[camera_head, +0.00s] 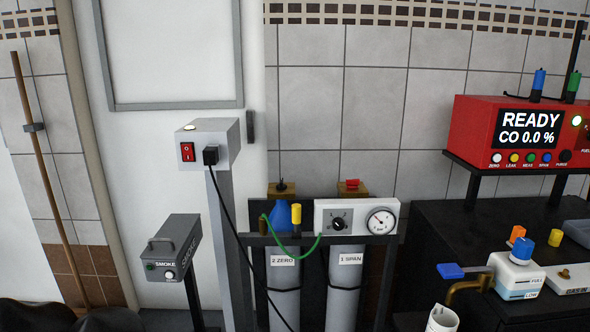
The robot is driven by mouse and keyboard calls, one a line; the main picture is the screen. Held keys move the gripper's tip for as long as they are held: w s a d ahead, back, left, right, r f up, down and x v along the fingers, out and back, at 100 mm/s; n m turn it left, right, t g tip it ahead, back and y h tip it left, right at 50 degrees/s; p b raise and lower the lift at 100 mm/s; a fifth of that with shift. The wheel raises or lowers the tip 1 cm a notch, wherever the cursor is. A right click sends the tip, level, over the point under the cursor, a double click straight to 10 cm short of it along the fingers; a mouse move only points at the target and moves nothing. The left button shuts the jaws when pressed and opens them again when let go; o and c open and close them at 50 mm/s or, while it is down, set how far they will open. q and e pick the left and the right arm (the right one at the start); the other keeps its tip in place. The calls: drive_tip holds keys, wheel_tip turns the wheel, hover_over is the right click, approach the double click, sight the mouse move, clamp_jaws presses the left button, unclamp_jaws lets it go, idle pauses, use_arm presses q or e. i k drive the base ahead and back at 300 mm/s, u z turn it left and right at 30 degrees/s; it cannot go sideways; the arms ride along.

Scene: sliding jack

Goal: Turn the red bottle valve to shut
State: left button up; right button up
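The red bottle valve (351,184) is a small red handle on the brass-coloured neck (354,191) of the grey gas bottle labelled 1 SPAN (346,283). Its exact turn position is too small to tell. The left neighbour bottle, labelled 2 ZERO (284,280), has a dark valve (281,186) on top. A white panel (357,219) with a selector knob and a round gauge (381,222) covers the front of the span bottle below its valve.
A dark rack (318,240) holds the bottles; a green hose (295,258) crosses its front. A grey post box (207,144) and smoke unit (173,248) stand left. A red analyser (519,130) reading READY stands right, above a black cabinet (440,225).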

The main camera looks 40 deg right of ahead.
sight(352, 183)
drive_tip(key=z, duration=0.15)
drive_tip(key=i, duration=0.95)
drive_tip(key=z, duration=0.55)
